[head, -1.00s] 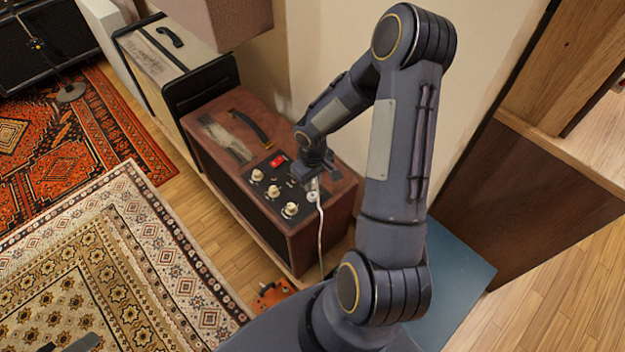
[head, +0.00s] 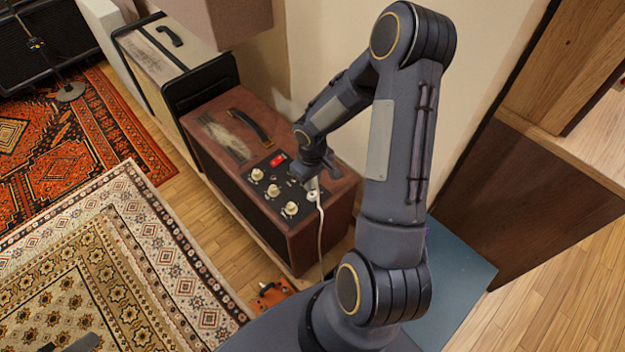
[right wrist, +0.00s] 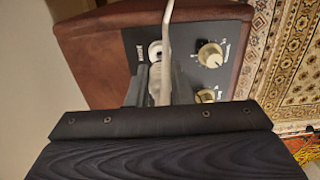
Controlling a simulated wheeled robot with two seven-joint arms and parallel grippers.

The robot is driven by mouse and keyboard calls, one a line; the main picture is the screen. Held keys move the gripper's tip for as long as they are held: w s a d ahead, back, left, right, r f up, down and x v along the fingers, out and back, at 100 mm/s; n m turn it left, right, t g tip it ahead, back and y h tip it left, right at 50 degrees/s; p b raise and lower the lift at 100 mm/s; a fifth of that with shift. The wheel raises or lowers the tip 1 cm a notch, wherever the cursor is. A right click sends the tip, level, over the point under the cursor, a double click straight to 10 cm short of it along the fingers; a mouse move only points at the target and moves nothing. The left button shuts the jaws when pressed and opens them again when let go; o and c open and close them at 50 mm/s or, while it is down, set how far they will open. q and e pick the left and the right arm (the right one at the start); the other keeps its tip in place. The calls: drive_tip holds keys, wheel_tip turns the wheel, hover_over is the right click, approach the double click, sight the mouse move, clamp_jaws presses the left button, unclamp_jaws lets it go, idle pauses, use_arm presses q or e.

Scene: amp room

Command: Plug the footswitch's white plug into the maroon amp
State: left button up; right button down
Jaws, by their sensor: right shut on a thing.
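The maroon amp (head: 318,230) stands on the floor against the wall, with a black top panel of cream knobs, a red switch and a pale ringed jack (right wrist: 155,50). My right gripper (head: 313,186) is low over the panel's near end. In the right wrist view its fingers are shut on the white plug (right wrist: 154,84), close to the jack. Whether the plug touches or enters the jack I cannot tell. Dark tips at the bottom left (head: 82,344) seem to be my left gripper.
A cream-fronted amp (head: 165,55) stands directly beyond the maroon one, and a box overhangs from above (head: 225,18). The wall is close behind. A wooden cabinet (head: 545,205) stands at right. Patterned rugs (head: 110,270) cover the open floor at left.

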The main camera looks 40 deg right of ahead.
drive_tip(key=shift+f+b, duration=1.7)
drive_tip(key=shift+f, duration=0.05)
idle(0.9)
drive_tip(key=c, duration=1.2)
unclamp_jaws()
wheel_tip(320, 180, up, 7)
drive_tip(key=shift+p, duration=0.85)
drive_tip(key=shift+r, duration=0.45)
